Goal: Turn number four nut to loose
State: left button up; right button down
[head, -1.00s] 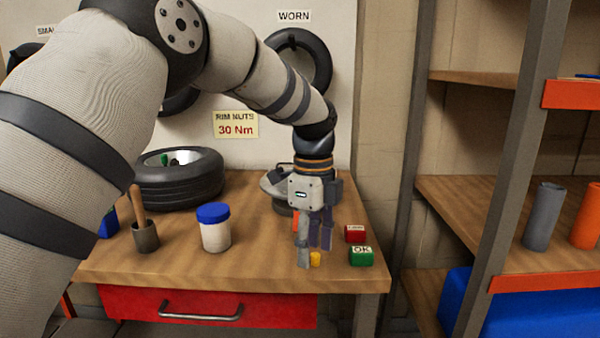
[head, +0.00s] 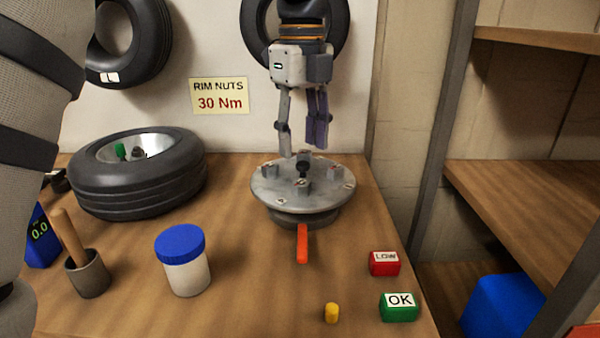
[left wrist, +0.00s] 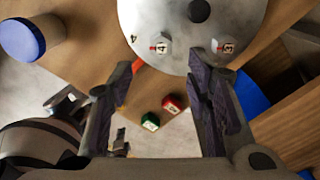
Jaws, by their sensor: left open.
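The round grey metal plate (head: 285,205) stands on a dark base at the table's back right, with several square nuts on top. My left gripper (head: 304,150) is open and empty, pointing down above the plate. Its fingers (left wrist: 165,75) frame the plate's edge in the wrist view, apart from the nut. My right gripper is not in view.
An orange bar (head: 303,245) juts forward below the plate. A red LOW block (head: 384,263), green OK block (head: 399,308) and yellow cylinder (head: 331,313) lie in front. A blue-lidded jar (head: 187,275), mallet cup (head: 88,277) and tyre (head: 140,195) stand left.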

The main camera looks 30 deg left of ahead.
aim_at(301, 182)
pick_arm(q)
notch_tip(301, 182, down, 8)
jog(key=shift+r, duration=0.1)
jog(key=shift+w, duration=0.1)
grip_shut()
